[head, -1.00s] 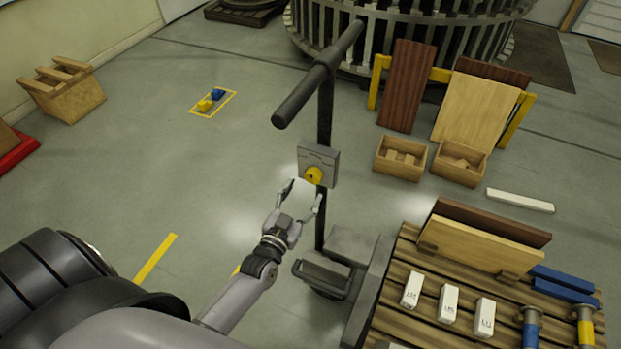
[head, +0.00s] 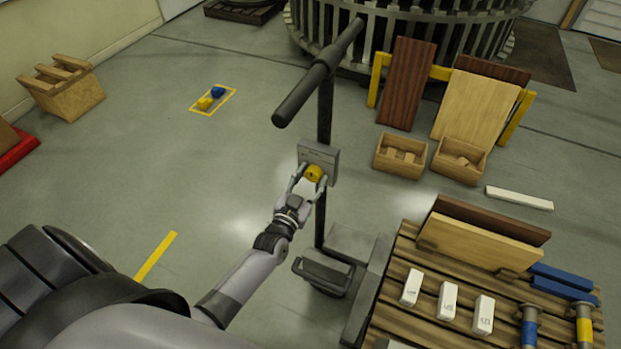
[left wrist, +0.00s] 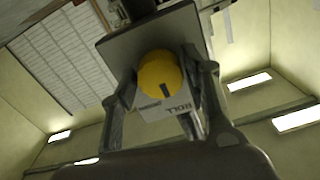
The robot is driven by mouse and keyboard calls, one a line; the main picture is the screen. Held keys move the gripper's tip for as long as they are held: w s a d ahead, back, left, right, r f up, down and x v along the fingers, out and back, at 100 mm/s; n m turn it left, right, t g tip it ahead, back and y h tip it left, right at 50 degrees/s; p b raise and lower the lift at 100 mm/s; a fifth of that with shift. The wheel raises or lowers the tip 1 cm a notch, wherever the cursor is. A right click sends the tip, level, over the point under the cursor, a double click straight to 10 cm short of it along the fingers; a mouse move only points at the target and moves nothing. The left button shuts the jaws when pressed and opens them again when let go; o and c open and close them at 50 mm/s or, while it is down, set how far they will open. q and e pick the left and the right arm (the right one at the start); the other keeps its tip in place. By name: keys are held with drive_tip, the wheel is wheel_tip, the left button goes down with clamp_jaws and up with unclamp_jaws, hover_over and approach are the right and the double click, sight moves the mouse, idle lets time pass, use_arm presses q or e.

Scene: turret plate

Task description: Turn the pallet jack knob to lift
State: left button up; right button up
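The yellow pallet jack knob (head: 314,173) is on the grey control box (head: 320,153), which is fixed to the jack's upright post under the black handle bar (head: 318,76). My left gripper (head: 309,178) is at the knob, its fingers apart with one on each side. In the left wrist view the round knob (left wrist: 162,80) shows a dark mark on its face and sits between the two fingers (left wrist: 162,92). Part of a label reading "ROLL" shows beside it. I cannot tell whether the fingers touch the knob. My right gripper is not in view.
The jack carries a wooden pallet (head: 393,301) with white blocks (head: 448,301), boards and blue and yellow cylinders. Wooden boxes (head: 401,157) stand behind it. The floor left of the jack is mostly clear, with a yellow-outlined patch (head: 213,99).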

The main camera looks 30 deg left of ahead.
use_arm(q)
drive_tip(key=c, duration=0.7)
drive_tip(key=shift+n, duration=0.4)
drive_tip(key=n, duration=0.4)
drive_tip(key=shift+n, duration=0.3)
drive_tip(key=n+b, duration=0.1)
drive_tip(key=n, duration=0.3)
drive_tip(key=shift+n, duration=0.4)
drive_tip(key=o, duration=1.1)
drive_tip(key=shift+o, duration=0.2)
